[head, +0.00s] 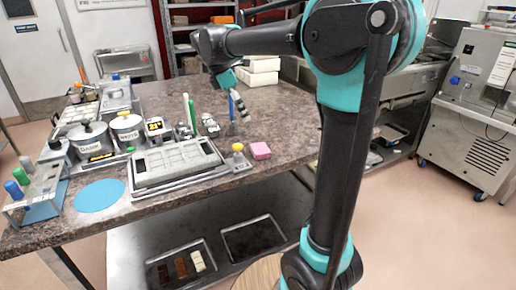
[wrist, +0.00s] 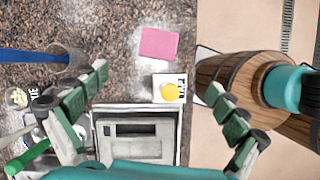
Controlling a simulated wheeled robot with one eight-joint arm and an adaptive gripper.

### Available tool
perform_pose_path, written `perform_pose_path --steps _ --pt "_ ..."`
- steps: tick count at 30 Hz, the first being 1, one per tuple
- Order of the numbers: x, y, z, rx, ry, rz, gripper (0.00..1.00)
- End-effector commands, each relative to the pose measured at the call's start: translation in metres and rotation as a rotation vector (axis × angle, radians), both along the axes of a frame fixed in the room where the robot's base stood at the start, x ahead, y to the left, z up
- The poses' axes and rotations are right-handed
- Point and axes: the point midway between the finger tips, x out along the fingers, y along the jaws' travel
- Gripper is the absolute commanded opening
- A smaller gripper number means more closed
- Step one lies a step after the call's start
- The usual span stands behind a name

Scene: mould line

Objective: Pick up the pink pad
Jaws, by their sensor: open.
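The pink pad (head: 260,150) lies flat on the stone worktop near its right front edge in the head view. In the wrist view the pink pad (wrist: 159,43) lies ahead of and between the spread fingers, with nothing on it. My gripper (head: 241,112) is above the worktop in the head view, up and left of the pad. In the wrist view my gripper (wrist: 162,95) is open and empty, its two green fingers wide apart and not touching the pad.
A yellow-topped item (wrist: 170,92) stands close to the pad, beside the grey mould tray (head: 158,180). A blue stick (wrist: 30,56) stands in a cup by the left finger. Pots (head: 89,143) and a blue disc (head: 100,195) are farther left.

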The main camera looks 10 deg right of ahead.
Motion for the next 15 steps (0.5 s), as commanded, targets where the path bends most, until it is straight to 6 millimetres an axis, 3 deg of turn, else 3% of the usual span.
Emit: perform_pose_path --steps 5,15 --pt "0.002 -0.004 -0.012 -0.009 0.012 0.022 0.97" --pt "0.006 -0.030 -0.075 -0.008 0.012 0.017 0.97"
